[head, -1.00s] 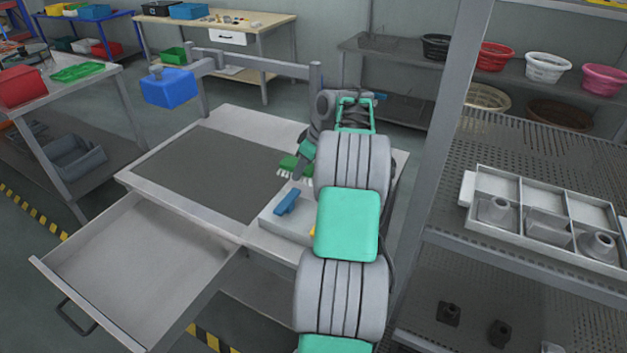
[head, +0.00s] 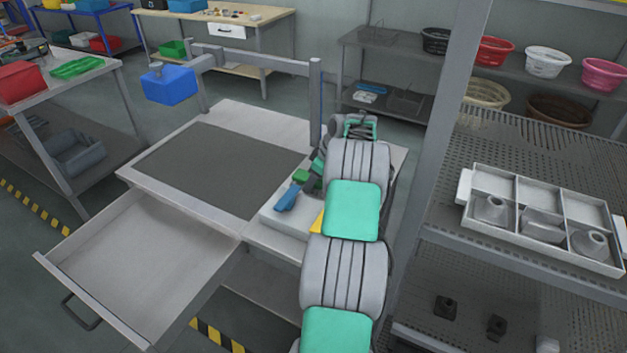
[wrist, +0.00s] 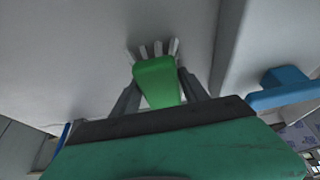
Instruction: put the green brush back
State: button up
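The green brush (head: 300,176) is between the fingers of my gripper (head: 311,174), over the back part of a pale holder block (head: 270,216) on the right of the table. In the wrist view the brush (wrist: 155,82) has its white bristles pointing away from my gripper (wrist: 160,95), with a dark finger on each side. A blue brush-like piece (head: 287,199) stands in the block, just in front of the green one; it also shows in the wrist view (wrist: 285,88). I cannot tell whether the green brush touches the block.
A yellow piece (head: 317,222) on the block is partly hidden by my arm. A dark mat (head: 215,165) lies bare on the table to the left. An empty drawer (head: 140,255) stands open at the front. A grey post (head: 315,100) rises behind my gripper.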

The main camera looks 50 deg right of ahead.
jog(key=shift+o, duration=1.4)
jog(key=shift+r, duration=0.1)
jog(key=v, duration=1.2)
jog(key=w+a+r, duration=0.3)
jog(key=a, duration=0.4)
jog(key=w+a+r, duration=0.3)
jog(key=a, duration=0.3)
jog(key=s+a+r+m, duration=0.1)
jog(key=a, duration=0.8)
jog(key=s+a+r, duration=0.1)
jog(key=a+r, duration=0.1)
jog(key=a, duration=0.7)
jog(key=s+a+f+m, duration=0.1)
jog(key=s+a+f, duration=0.2)
jog(key=s+a, duration=0.4)
jog(key=s+a+f+m+h, duration=0.1)
jog(key=s+a+f, duration=0.1)
jog(key=s+a, duration=0.6)
jog(key=shift+s+f+g, duration=0.4)
jog(key=shift+s, duration=0.35)
